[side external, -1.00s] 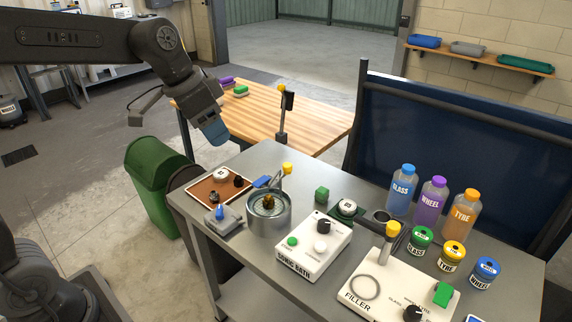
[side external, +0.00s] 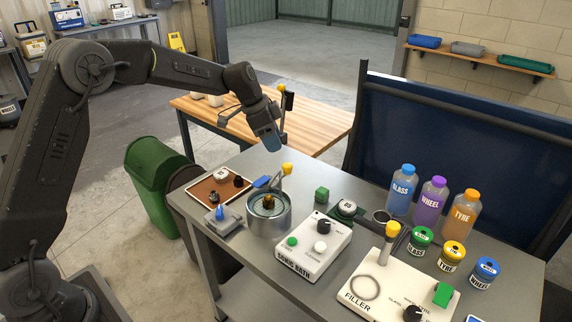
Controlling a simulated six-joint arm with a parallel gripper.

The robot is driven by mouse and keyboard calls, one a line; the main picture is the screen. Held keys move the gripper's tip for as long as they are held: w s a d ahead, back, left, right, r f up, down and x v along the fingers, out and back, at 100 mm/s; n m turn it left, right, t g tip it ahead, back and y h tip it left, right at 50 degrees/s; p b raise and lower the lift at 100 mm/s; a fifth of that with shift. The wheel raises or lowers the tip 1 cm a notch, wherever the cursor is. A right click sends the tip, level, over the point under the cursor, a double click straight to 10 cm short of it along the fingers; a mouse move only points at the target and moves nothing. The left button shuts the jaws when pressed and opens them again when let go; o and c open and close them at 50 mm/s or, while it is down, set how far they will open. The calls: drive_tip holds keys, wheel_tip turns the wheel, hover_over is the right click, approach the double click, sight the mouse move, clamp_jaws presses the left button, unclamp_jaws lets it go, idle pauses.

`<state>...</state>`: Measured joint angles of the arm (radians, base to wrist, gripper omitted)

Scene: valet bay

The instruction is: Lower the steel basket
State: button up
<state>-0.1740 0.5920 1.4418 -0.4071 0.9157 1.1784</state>
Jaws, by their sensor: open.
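The round steel tub (side external: 268,222) of the sonic bath stands on the grey bench, left of the white control box marked SONIC BATH (side external: 313,249). The steel basket (side external: 258,205) appears to sit inside the tub, with a small amber-brown object (side external: 268,201) at its middle; its exact height is hard to tell. A metal post with a yellow knob (side external: 287,169) rises at the tub's back edge. My gripper (side external: 269,147) is open, pointing down, above the knob and slightly left of it in the picture. It is apart from the knob, and its fingers are small here.
A brown tray (side external: 205,200) with small parts lies left of the tub. Bottles (side external: 401,190), lidded jars (side external: 452,256) and the FILLER unit (side external: 375,296) stand to the right. A wooden table (side external: 325,120) is behind, and a dark blue panel (side external: 455,150) edges the bench.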

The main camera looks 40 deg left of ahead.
sight(286, 164)
drive_tip(key=x, duration=0.9)
drive_tip(key=shift+c, duration=0.2)
clamp_jaws()
